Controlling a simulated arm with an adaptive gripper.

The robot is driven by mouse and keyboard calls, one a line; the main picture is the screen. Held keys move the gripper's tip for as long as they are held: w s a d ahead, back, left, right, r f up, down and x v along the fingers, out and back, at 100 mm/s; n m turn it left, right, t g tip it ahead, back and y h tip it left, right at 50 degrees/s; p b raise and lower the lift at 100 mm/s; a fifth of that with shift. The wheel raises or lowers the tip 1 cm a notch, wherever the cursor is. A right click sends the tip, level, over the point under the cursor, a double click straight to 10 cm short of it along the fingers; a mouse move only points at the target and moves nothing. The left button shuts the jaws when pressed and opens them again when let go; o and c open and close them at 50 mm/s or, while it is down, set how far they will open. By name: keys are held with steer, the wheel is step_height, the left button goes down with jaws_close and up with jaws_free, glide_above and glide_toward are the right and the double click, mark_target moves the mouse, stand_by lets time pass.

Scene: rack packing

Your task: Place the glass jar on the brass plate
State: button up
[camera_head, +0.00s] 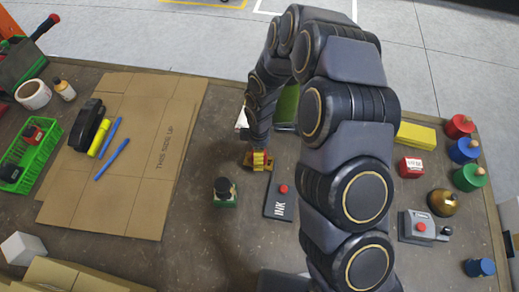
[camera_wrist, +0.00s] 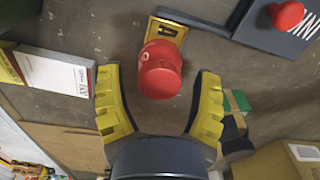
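The brass plate (camera_wrist: 165,28), marked with a black A, lies on the table in the wrist view. A red rounded piece (camera_wrist: 160,70) with small white marks stands just beside it, overlapping its lower edge in the picture. My gripper (camera_wrist: 158,72) is open, its yellow fingers on either side of the red piece with gaps on both sides. In the head view my gripper (camera_head: 258,160) is low over the table and partly hides the plate. I cannot clearly tell which thing is the glass jar; a brown rounded vessel (camera_head: 443,202) stands at the right.
A black INK pad (camera_head: 278,200) with a red knob lies right of my gripper. A small green-based item (camera_head: 224,196) stands in front. Cardboard (camera_head: 150,190) and a green basket (camera_head: 45,150) are left. Red, blue and green round pots (camera_head: 466,150) line the right edge.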

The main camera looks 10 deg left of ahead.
step_height(320, 180, up, 12)
steer(key=shift+r, duration=0.15)
stand_by(0.6)
